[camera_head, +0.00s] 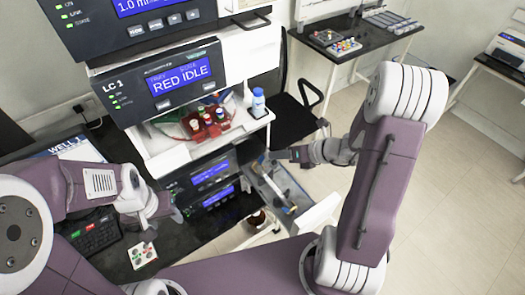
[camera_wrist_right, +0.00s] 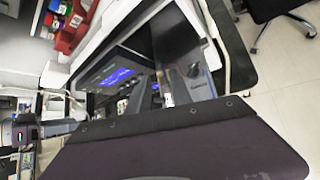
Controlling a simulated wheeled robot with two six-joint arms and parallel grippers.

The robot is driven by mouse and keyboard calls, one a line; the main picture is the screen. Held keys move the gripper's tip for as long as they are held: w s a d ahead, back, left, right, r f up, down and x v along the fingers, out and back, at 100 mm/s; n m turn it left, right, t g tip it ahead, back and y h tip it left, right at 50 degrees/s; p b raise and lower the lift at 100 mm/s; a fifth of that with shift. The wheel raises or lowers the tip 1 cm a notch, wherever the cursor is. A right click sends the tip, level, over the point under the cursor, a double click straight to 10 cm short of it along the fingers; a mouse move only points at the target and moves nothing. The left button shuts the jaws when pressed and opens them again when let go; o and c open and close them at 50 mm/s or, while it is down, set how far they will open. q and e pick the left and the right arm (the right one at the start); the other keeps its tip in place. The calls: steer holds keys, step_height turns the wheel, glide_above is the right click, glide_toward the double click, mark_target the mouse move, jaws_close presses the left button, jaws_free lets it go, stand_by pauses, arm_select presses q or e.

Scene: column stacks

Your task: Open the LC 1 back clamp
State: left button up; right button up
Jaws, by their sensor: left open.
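The LC 1 stack stands left of centre in the head view, with its LC 1 label on the RED IDLE module (camera_head: 175,82). Low on the stack, an open grey door panel (camera_head: 312,216) carries a thin bar-like part with a yellowish end (camera_head: 291,209). The back clamp cannot be made out clearly. My right gripper (camera_head: 270,156) is at the far upper end of this panel. It also shows in the right wrist view (camera_wrist_right: 180,75), close to the module; its jaw gap is unclear. My left gripper (camera_head: 165,208) is open and empty, left of the lower modules.
A shelf above the panel holds red racks with vials (camera_head: 208,122) and a white bottle with a blue cap (camera_head: 258,102). A keyboard (camera_head: 95,232) and a small button box (camera_head: 142,255) lie on the black bench. A black chair (camera_head: 300,115) stands behind.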

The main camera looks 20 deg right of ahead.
mark_target(262, 156)
steer(key=x, duration=0.8)
steer(key=shift+w+a+f+p, duration=0.1)
steer(key=shift+w+f+p, duration=0.2)
steer(key=shift+w+p, duration=0.1)
steer(key=shift+a, duration=0.2)
steer(key=shift+d+f, duration=0.1)
steer(key=shift+d, duration=0.15)
steer(key=c, duration=0.3)
jaws_close()
steer(key=shift+s, duration=0.1)
